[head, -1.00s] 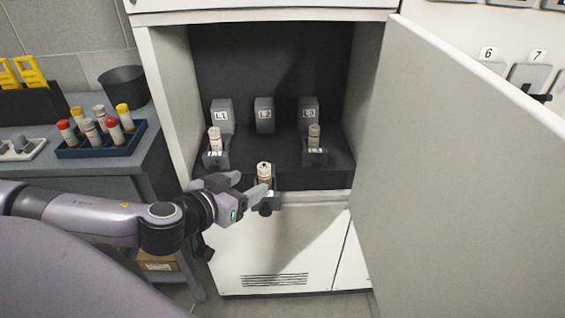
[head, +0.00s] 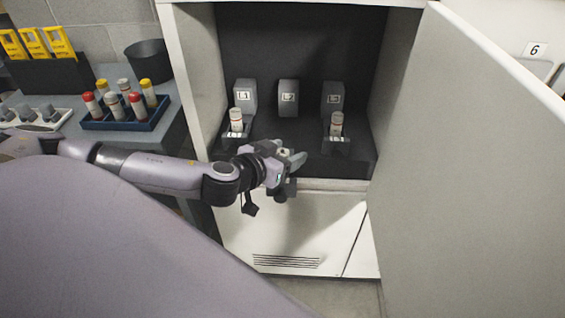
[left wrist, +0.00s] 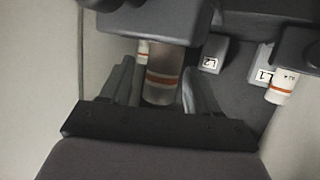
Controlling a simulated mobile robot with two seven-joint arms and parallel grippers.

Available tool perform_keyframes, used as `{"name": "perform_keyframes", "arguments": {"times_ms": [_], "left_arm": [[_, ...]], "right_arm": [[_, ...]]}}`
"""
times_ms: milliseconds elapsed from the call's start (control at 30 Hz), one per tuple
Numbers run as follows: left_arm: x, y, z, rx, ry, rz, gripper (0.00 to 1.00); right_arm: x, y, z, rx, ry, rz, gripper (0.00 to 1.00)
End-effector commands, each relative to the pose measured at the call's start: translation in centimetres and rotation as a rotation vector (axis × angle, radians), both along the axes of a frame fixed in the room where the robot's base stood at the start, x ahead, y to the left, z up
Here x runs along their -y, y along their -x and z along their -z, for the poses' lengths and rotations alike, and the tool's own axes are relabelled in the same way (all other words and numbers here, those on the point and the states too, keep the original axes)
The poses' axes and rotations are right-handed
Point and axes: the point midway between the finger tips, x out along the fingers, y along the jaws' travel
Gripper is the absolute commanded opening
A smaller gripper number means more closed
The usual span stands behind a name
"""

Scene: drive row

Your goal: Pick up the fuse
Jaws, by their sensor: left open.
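My left gripper (head: 290,158) is open at the front of the cabinet's dark shelf, in front of the middle L2 block (head: 289,97). In the left wrist view, a pale fuse (left wrist: 160,84) with an orange-red band stands between its two spread fingers. In the head view the gripper mostly hides this fuse and its holder. Two other banded fuses stand in the left holder (head: 236,121) under L1 and the right holder (head: 337,125). My right gripper is not in view.
The cabinet door (head: 475,170) stands open on the right. The cabinet's left wall (head: 195,70) is close to my left arm. On the left bench are a blue tray (head: 128,122) of several fuses, a dark bin (head: 149,62) and yellow items (head: 35,43).

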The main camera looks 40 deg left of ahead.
Motion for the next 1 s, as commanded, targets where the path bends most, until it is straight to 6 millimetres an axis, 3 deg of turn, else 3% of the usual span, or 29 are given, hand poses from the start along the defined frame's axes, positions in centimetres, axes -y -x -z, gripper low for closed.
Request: {"name": "perform_keyframes", "arguments": {"times_ms": [367, 533, 567, 1000], "left_arm": [[0.1, -0.7, 0.3, -0.001, 0.001, 0.001, 0.61], [0.1, -0.7, 0.3, -0.001, 0.001, 0.001, 0.06], [0.1, -0.7, 0.3, -0.001, 0.001, 0.001, 0.03], [0.0, -0.8, -0.8, 0.002, 0.003, -0.001, 0.03]], "right_arm": [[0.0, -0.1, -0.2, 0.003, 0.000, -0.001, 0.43], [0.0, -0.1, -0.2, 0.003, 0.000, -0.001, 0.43], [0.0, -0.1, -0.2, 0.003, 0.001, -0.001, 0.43], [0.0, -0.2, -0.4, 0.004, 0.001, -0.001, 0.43]]}}
